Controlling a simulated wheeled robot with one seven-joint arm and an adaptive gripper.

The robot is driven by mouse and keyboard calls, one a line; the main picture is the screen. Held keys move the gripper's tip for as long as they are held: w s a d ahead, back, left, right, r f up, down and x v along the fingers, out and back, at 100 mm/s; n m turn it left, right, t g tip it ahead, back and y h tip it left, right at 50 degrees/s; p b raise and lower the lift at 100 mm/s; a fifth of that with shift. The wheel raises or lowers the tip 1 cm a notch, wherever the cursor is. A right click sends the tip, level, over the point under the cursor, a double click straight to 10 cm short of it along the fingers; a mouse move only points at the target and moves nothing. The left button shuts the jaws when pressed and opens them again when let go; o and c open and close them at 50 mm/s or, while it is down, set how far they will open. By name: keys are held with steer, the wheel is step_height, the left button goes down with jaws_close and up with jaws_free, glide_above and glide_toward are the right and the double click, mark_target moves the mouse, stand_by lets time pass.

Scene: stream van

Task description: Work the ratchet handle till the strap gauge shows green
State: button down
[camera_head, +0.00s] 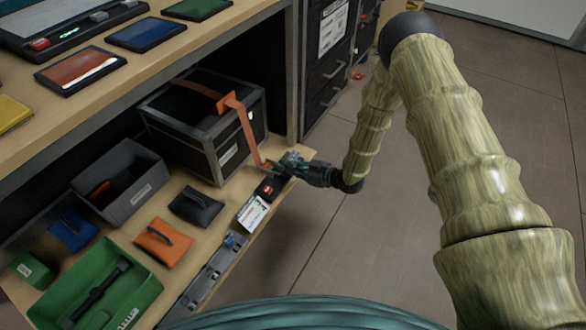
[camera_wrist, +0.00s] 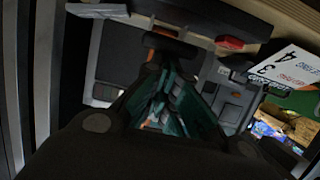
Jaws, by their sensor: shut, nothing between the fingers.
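A black case (camera_head: 205,125) with grey edges stands on the lower shelf. An orange strap (camera_head: 246,130) runs over its top and down its front to the shelf edge, where the ratchet is largely hidden by my gripper. My gripper (camera_head: 291,161) is shut and empty at this spot, right of the strap's lower end. In the wrist view, my gripper (camera_wrist: 168,85) points at a dark crossbar (camera_wrist: 170,43), seemingly the ratchet handle; I cannot tell whether they touch. A small black box with a red mark (camera_head: 267,188), seemingly the strap gauge, sits just below; no green shows on it.
A white printed card (camera_head: 252,213) lies beside the black box. A grey bin (camera_head: 118,190), black pouch (camera_head: 196,206), orange pouch (camera_head: 163,241) and green tray (camera_head: 135,285) fill the shelf. The upper shelf (camera_head: 150,62) overhangs.

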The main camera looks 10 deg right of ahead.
step_height(320, 180, up, 4)
steer(key=shift+w+a+f+p, duration=0.1)
steer(key=shift+a+f+p, duration=0.05)
steer(key=shift+p, duration=1.05)
steer(key=p+v, duration=0.3)
steer(key=v, duration=0.6)
steer(key=shift+s+d, duration=0.25)
steer(key=shift+d, duration=0.1)
steer(key=s+f+m+g+h, duration=0.25)
steer(key=s+f+h, duration=0.2)
steer(key=s, duration=0.45)
steer(key=s+f+m+g+h, duration=0.1)
steer(key=s+f+m+h, duration=0.3)
steer(key=s, duration=0.5)
steer(key=s+d+m+g+h, duration=0.1)
steer(key=s+d+m+g, duration=0.1)
steer(key=s, duration=0.9)
steer(key=s+d+m+g+h, duration=0.1)
steer(key=s+g, duration=0.3)
steer(key=s, duration=0.8)
steer(key=shift+s+d+r+m+h, duration=0.3)
steer(key=shift+s+d+m+h, duration=0.05)
steer(key=shift+d+m, duration=0.1)
